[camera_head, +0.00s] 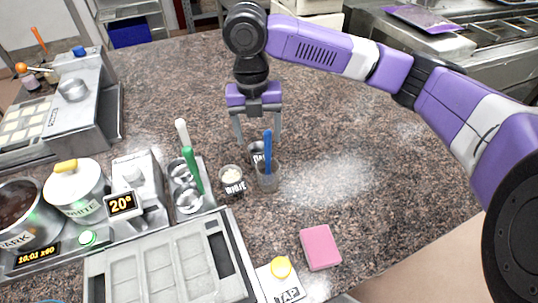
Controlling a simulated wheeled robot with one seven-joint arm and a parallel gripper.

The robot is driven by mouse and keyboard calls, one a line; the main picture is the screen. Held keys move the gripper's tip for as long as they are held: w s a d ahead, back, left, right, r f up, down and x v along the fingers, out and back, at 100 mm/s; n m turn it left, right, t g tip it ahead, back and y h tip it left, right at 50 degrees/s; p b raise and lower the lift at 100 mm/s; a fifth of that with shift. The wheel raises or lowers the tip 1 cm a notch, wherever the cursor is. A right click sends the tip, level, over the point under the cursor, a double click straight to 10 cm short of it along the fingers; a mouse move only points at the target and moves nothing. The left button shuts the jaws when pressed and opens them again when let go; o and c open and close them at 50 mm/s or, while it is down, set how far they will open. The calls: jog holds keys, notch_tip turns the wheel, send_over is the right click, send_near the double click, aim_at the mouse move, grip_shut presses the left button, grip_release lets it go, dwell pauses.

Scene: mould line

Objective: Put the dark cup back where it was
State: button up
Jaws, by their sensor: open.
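The dark cup (254,158) is a small cup with dark contents and a label. It stands on the speckled counter near the middle of the head view. A clear glass (268,181) holding a blue-handled tool (267,147) stands in front of it and hides part of it. My gripper (258,141) points down over the dark cup, with its fingers apart. In the picture, one finger is on each side of the cup; I cannot tell whether they touch it. A similar cup with pale contents, the white cup (232,177), stands at the front left.
A metal holder (207,187) with small bowls and green and white tools is at the left. A mould tray (165,262), tap block (281,283) and pink sponge (320,247) are in front. White powder (325,180) dusts the counter at the right, which is otherwise clear.

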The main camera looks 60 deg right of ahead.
aim_at(258, 150)
jog(key=shift+s+f, duration=0.15)
jog(key=shift+f, duration=0.3)
jog(key=f, duration=0.3)
jog(key=f+p, duration=0.1)
jog(key=f, duration=0.1)
jog(key=shift+w+d+f, duration=0.15)
jog(key=shift+w+f, duration=0.1)
jog(key=shift+f, duration=0.1)
jog(key=shift+c, duration=0.4)
grip_shut()
jog(key=shift+r, duration=0.1)
